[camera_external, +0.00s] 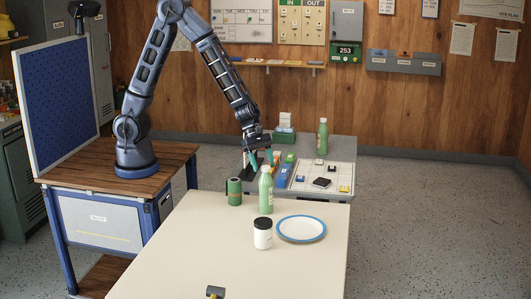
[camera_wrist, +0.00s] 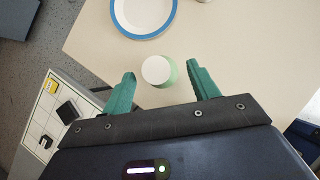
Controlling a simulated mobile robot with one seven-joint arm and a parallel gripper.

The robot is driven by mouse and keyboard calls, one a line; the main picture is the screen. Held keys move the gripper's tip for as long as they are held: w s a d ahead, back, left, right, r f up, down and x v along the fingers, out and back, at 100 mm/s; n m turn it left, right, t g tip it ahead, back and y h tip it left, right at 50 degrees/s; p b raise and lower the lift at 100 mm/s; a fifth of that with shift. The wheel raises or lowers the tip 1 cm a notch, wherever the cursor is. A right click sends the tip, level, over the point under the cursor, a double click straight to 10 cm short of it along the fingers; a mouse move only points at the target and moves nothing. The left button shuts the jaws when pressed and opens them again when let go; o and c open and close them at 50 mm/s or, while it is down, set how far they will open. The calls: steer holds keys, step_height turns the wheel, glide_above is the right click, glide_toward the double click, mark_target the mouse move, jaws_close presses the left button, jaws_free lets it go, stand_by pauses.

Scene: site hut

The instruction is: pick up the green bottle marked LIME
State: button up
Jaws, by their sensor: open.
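A green bottle (camera_external: 266,193) with a white cap stands upright on the cream table, near its far edge. Its label is too small to read. My gripper (camera_external: 262,160) points down at the bottle's top with its teal fingers apart. In the wrist view the bottle's white cap (camera_wrist: 156,70) lies between the open fingers of my gripper (camera_wrist: 160,72), with clear space on both sides. A second green bottle (camera_external: 322,137) stands on the grey table behind; I cannot read a label there either.
On the cream table (camera_external: 220,262) are a white jar (camera_external: 263,234), a blue-rimmed plate (camera_external: 301,229) and a dark green cylinder (camera_external: 234,192), all near the bottle. A tray (camera_external: 335,170) with small items sits behind.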

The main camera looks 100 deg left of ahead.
mark_target(266, 189)
steer(key=shift+w+x, duration=0.2)
steer(key=shift+x, duration=2.15)
steer(key=shift+a+r, duration=0.1)
jaws_close()
